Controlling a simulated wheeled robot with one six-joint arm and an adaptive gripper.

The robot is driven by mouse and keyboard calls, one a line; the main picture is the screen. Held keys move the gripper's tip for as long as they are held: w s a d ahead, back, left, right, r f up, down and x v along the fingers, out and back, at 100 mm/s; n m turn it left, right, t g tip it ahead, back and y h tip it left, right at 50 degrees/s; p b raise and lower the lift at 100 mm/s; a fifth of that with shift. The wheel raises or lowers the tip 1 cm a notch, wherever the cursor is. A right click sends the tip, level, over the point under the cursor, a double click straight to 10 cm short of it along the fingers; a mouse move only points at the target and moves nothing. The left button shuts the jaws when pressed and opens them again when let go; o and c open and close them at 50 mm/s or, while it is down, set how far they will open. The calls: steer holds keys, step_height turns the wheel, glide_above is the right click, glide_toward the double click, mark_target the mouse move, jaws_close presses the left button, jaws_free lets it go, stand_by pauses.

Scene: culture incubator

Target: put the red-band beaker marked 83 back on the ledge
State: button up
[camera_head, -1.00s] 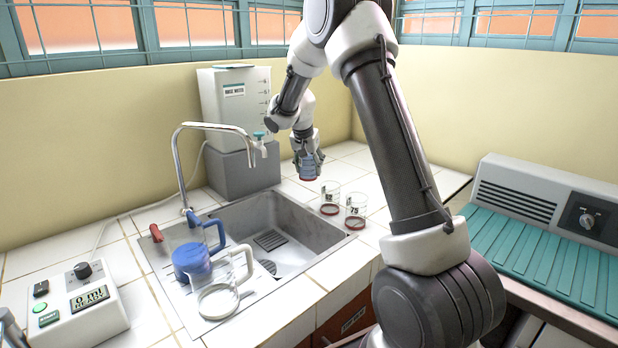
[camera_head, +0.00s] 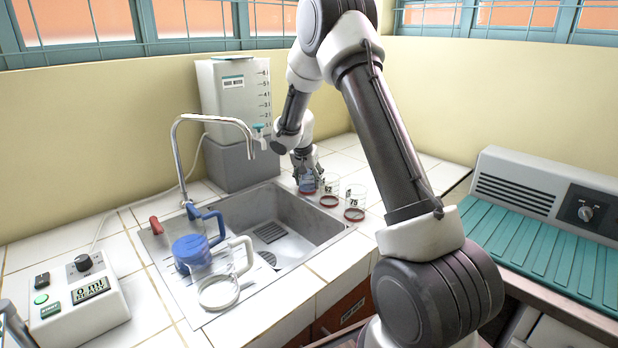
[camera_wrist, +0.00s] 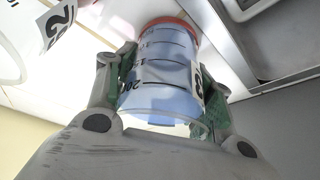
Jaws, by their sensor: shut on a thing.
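A red-band beaker (camera_head: 307,186) with bluish contents is in my gripper (camera_head: 305,172), at the tiled ledge (camera_head: 345,243) behind the sink's right back corner. In the wrist view the beaker (camera_wrist: 160,75) sits between the two fingers of my gripper (camera_wrist: 158,95), its red band at the far end. Its number is mostly turned away, so I cannot read it. Whether its base touches the tiles I cannot tell. Just right of it stand two clear red-band beakers, one marked 52 or similar (camera_head: 330,190) and one marked 75 (camera_head: 355,203).
The steel sink (camera_head: 290,225) lies left of the held beaker, with a tap (camera_head: 178,160) over it. A blue-lidded pitcher (camera_head: 192,250) and a clear pitcher (camera_head: 218,285) stand at its front left. A rinse water tank (camera_head: 235,95) stands behind. A teal ribbed surface (camera_head: 540,260) lies right.

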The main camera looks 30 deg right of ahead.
steer(key=shift+f, duration=0.1)
steer(key=o, duration=1.3)
steer(key=shift+o, duration=0.2)
steer(key=v, duration=1.2)
steer(key=s+r+n, duration=0.2)
steer(key=s+r, duration=0.7)
steer(key=s, duration=0.1)
steer(key=s+a+r+n+t+y, duration=0.1)
steer(key=s+n, duration=0.6)
steer(key=s, duration=2.3)
steer(key=shift+s+a+r+y, duration=0.4)
steer(key=shift+a+r+y, duration=0.25)
steer(key=shift+y, duration=0.55)
